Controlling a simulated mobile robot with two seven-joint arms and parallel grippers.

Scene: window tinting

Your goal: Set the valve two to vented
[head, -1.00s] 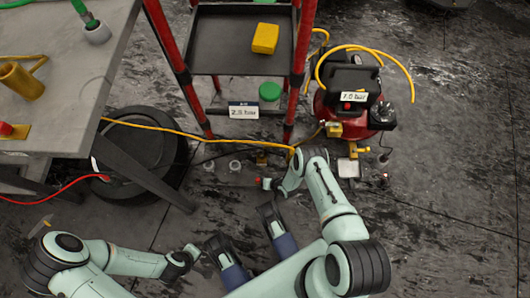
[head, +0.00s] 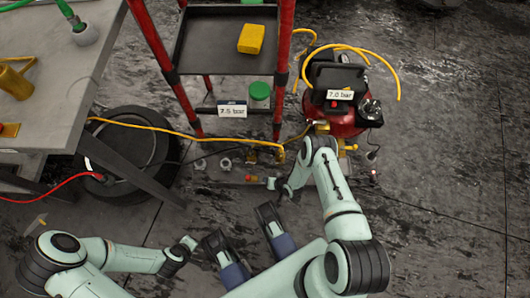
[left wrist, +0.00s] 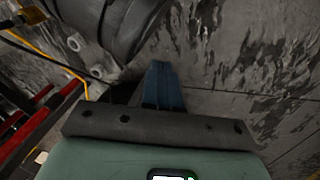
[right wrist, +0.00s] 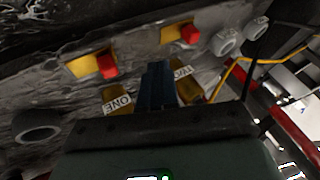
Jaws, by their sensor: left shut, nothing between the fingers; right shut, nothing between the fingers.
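In the right wrist view, two yellow valves with red handles sit on a grey surface. One (right wrist: 90,65) is at left above an upside-down "ONE" label (right wrist: 118,104). The other, apparently valve two (right wrist: 172,34), is at upper centre above a partly hidden "TWO" label (right wrist: 182,73). My right gripper (right wrist: 157,68) is shut and empty, its fingertips between the labels and short of the handles in the picture. In the head view, a red handle (head: 250,178) shows just left of my right gripper (head: 272,183). My left gripper (head: 191,242) is shut and empty, away from the valves.
A red-framed cart (head: 225,60) stands behind the valves, with a display (head: 232,111). A red compressor (head: 345,125) is at right, reading 7.0 bar. A yellow hose (head: 175,129) runs across. A table (head: 60,110) and tyre (head: 125,165) are at left. Right floor is clear.

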